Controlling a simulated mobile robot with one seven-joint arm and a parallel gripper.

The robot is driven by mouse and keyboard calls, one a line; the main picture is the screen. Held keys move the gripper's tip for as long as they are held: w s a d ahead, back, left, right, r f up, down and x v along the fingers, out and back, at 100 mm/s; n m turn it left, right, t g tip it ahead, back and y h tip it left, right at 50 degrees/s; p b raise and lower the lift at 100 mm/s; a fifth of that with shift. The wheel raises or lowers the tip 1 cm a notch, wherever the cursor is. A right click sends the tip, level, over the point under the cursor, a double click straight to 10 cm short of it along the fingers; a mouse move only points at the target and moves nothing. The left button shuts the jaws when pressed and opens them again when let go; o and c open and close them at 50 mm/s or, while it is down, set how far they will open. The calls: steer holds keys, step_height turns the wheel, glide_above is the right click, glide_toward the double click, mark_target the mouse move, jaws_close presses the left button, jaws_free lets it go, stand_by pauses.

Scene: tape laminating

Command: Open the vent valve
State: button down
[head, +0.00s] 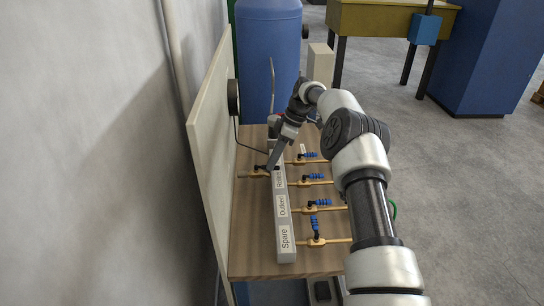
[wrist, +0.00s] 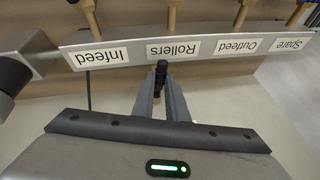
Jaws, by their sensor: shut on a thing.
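A brass fitting (head: 252,175) sticks out on the left side of the grey manifold bar (head: 285,255), opposite the side with the blue-handled valves; it may be the vent valve, but no label for it is readable. My gripper (head: 273,168) reaches down to this spot from above and hides part of it. In the wrist view, my gripper (wrist: 163,88) has its fingers closed around a small black handle (wrist: 161,68) by the "Rollers" label (wrist: 173,48). The handle's exact turn is hard to tell.
Several brass valves with blue handles, such as the Spare one (head: 313,222), line the bar's right side. The Spare handle stands across its pipe; the others lie along theirs. A pale panel (head: 210,150) rises on the left. A blue tank (head: 268,55) stands behind the wooden table (head: 255,262).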

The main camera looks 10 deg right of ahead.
steer(key=shift+w+n+g+p, duration=0.35)
steer(key=shift+n+p, duration=0.2)
steer(key=shift+n, duration=0.25)
steer(key=shift+w, duration=0.1)
steer(key=c, duration=1.7)
jaws_free()
steer(key=shift+c, duration=0.2)
step_height(320, 180, up, 10)
steer(key=p, duration=0.3)
